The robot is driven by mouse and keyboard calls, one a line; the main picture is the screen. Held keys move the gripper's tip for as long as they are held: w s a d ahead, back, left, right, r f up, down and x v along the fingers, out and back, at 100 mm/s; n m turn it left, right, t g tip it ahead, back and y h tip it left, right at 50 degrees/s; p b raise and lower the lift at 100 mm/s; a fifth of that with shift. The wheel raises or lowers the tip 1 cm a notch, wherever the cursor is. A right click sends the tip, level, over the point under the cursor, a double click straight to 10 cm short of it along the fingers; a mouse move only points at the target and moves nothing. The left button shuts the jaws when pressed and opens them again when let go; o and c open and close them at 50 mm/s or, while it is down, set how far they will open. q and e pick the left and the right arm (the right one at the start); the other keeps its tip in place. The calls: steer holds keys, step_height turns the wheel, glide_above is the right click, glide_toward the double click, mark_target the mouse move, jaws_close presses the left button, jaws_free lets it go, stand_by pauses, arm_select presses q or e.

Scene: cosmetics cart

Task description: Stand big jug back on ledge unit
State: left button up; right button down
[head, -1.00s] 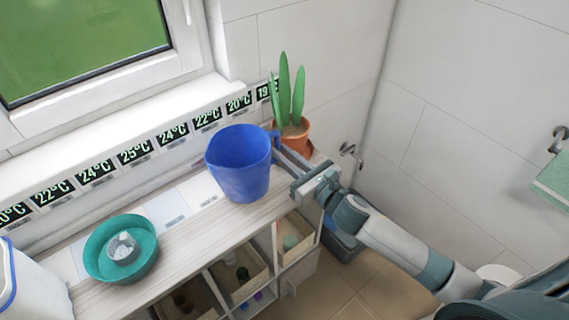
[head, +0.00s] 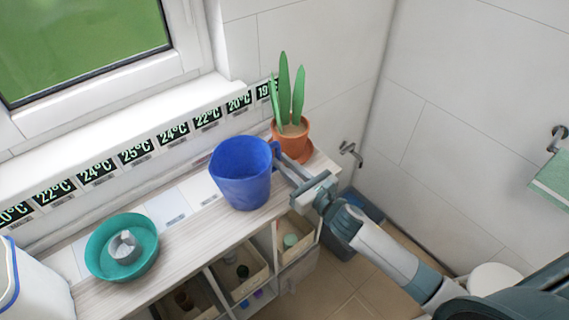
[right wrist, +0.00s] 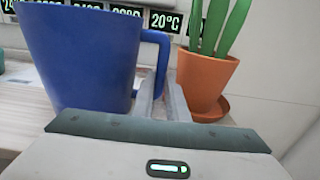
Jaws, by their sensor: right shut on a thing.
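The big blue jug (head: 240,174) is upright at the ledge unit (head: 190,236), over the right part of its wooden top. Its base looks at or very close to the top; I cannot tell for sure whether it touches. My right gripper (head: 283,160) is shut on the jug's handle, on the jug's right side. In the right wrist view the jug (right wrist: 85,55) fills the left, and the gripper fingers (right wrist: 165,100) reach its handle (right wrist: 160,62). My left gripper is not in view.
A potted plant in a terracotta pot (head: 292,141) stands close behind and right of the jug. A teal bowl (head: 122,247) with a grey item inside sits at the left of the top. A white container (head: 30,285) stands at far left. Open bins (head: 238,272) are below.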

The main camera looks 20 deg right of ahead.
steer(key=c, duration=1.7)
jaws_free()
steer(key=shift+c, duration=0.2)
steer(key=shift+r, duration=0.15)
steer(key=shift+s+d+f, duration=0.1)
steer(key=shift+s+f, duration=0.1)
steer(key=shift+s, duration=0.05)
steer(key=b+v, duration=0.3)
steer(key=v, duration=0.8)
steer(key=shift+s+r, duration=0.2)
steer(key=shift+s, duration=0.05)
steer(key=shift+d, duration=0.1)
